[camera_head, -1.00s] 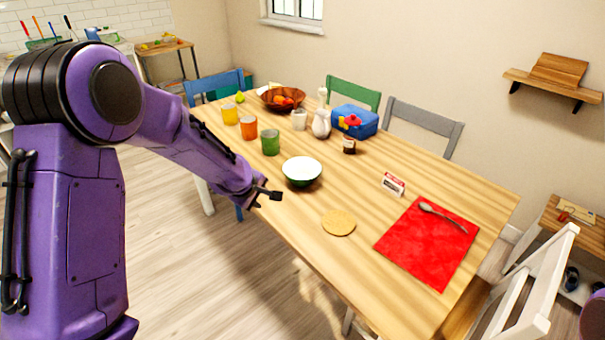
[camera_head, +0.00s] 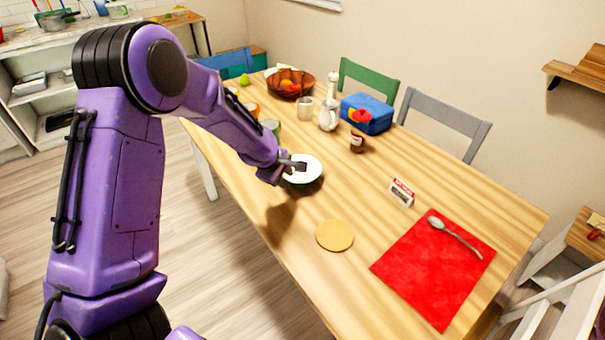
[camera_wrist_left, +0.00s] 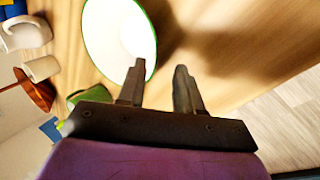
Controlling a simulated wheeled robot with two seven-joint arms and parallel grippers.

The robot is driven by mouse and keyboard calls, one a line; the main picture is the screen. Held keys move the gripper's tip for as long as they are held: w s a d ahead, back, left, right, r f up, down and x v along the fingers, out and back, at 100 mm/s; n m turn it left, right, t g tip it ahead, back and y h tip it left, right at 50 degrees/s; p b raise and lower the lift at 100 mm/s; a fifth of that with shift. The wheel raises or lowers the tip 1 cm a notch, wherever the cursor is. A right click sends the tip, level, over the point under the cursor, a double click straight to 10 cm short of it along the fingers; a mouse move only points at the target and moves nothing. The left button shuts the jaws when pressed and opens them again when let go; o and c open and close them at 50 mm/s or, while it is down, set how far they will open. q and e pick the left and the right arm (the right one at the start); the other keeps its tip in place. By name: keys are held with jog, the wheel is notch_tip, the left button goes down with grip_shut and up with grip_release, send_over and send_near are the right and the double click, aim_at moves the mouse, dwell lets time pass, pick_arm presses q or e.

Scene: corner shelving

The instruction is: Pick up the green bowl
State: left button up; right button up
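The green bowl (camera_head: 308,172), white inside with a green rim, sits upright on the wooden table. It also shows in the left wrist view (camera_wrist_left: 112,38), cut off by the top edge. My left gripper (camera_head: 301,166) is at the bowl's near left side and covers part of it in the head view. In the left wrist view my left gripper (camera_wrist_left: 160,80) has its two fingers apart with a gap between them. One finger overlaps the bowl's rim and the other is over bare table. I cannot tell whether a finger touches the bowl. My right gripper is not in view.
Green and orange cups (camera_head: 271,127) stand behind my left forearm. A round tan coaster (camera_head: 335,235) and a red mat (camera_head: 432,270) with a spoon lie to the right.

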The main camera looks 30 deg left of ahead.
aim_at(290, 182)
pick_arm(q)
jog(key=x, duration=0.6)
jog(key=shift+w+a+f+p, duration=0.2)
jog(key=shift+w+f+p, duration=0.1)
jog(key=shift+w, duration=0.1)
jog(key=shift+d+r, duration=0.1)
jog(key=shift+r, duration=0.05)
grip_shut()
jog(key=shift+r, duration=0.1)
